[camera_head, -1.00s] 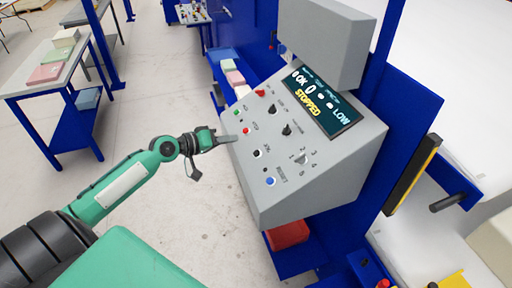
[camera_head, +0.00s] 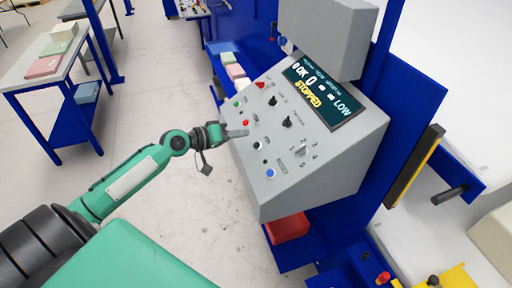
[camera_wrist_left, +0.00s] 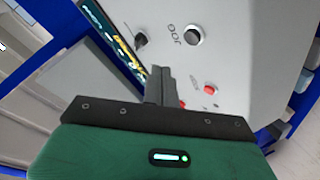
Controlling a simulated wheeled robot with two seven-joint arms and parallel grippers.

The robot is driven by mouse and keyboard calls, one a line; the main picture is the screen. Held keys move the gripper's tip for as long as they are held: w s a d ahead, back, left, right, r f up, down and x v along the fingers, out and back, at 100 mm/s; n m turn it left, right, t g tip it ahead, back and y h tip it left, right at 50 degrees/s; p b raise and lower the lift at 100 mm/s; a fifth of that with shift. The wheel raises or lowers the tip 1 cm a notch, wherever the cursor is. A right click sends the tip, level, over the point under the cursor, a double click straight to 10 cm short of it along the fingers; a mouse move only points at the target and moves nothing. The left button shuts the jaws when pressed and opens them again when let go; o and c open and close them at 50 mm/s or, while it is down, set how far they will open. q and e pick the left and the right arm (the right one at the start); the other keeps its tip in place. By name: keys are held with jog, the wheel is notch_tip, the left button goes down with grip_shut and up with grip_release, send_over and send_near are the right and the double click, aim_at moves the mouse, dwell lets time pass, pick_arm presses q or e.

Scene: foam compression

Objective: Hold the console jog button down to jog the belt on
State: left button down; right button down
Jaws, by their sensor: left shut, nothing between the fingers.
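The grey console (camera_head: 330,175) has a sloped face with buttons and knobs. The jog button (camera_head: 257,146) is a small pale button in a dark ring, on the left part of the face. It also shows in the left wrist view (camera_wrist_left: 193,36), next to the letters JOG. My left gripper (camera_head: 245,132) is shut and empty, its tips close to the console face just above the jog button in the head view. In the left wrist view the fingertips (camera_wrist_left: 160,70) appear below and left of the button, apart from it. The display (camera_head: 322,98) reads STOPPED.
A red button (camera_head: 246,123) lies close to my fingertips. A blue button (camera_head: 270,173) and a selector (camera_head: 301,151) sit lower on the face. A grey box (camera_head: 325,38) overhangs the console top. A red bin (camera_head: 287,228) is beneath.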

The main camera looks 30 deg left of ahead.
aim_at(257, 145)
pick_arm(q)
jog(key=f, duration=0.1)
jog(key=w+d+f+b, duration=0.1)
jog(key=f, duration=0.1)
jog(key=shift+w, duration=0.1)
jog(key=shift+w+d+f, duration=0.2)
jog(key=shift+f, duration=0.05)
dwell(1.0)
jog(key=shift+f+b, duration=0.1)
jog(key=shift+b, duration=0.25)
dwell(0.5)
jog(key=shift+w+d+f, duration=0.1)
jog(key=shift+w+f, duration=0.1)
jog(key=shift+f, duration=0.05)
